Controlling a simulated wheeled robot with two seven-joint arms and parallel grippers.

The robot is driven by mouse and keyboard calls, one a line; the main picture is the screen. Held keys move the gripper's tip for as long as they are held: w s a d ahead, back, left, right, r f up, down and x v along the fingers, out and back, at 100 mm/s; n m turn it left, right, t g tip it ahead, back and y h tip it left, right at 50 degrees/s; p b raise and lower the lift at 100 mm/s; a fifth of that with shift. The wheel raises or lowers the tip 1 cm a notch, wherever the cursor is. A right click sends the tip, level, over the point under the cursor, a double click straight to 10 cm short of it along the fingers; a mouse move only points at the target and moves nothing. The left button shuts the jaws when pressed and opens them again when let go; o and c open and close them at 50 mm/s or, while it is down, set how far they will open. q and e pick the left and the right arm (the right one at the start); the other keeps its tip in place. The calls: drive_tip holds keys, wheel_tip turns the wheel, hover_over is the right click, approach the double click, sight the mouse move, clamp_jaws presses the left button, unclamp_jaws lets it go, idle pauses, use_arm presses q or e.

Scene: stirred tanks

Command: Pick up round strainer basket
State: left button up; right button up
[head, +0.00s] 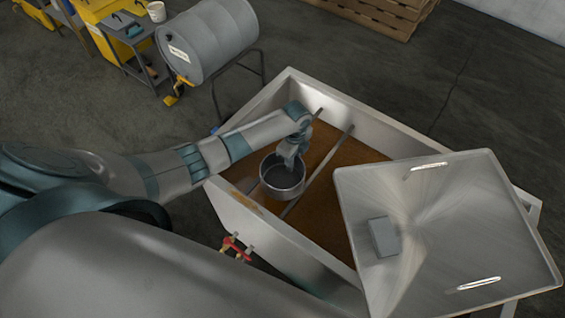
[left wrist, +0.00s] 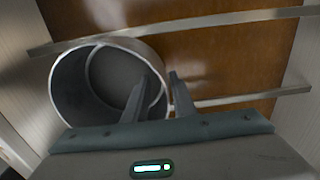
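The round strainer basket (head: 283,190) is a grey metal cup. It sits on two thin rails inside the open steel tank (head: 387,132), above brown liquid. It also shows in the left wrist view (left wrist: 66,98), at the left. My left gripper (head: 290,160) reaches down at the basket. In the left wrist view its fingers (left wrist: 160,90) are apart, one over the inside of the basket and one outside, with the near right rim between them. Whether they touch the wall I cannot tell. My right gripper is not in view.
A square steel lid (head: 450,225) with two handles lies across the tank's right part. A red-handled valve (head: 236,247) is on the tank's near side. A grey drum (head: 207,40) on a stand is behind left. Wooden pallets (head: 385,12) are at the back.

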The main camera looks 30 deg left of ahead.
use_arm(q)
clamp_jaws()
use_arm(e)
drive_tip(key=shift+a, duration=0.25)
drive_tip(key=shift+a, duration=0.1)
use_arm(q)
drive_tip(key=shift+r, duration=0.1)
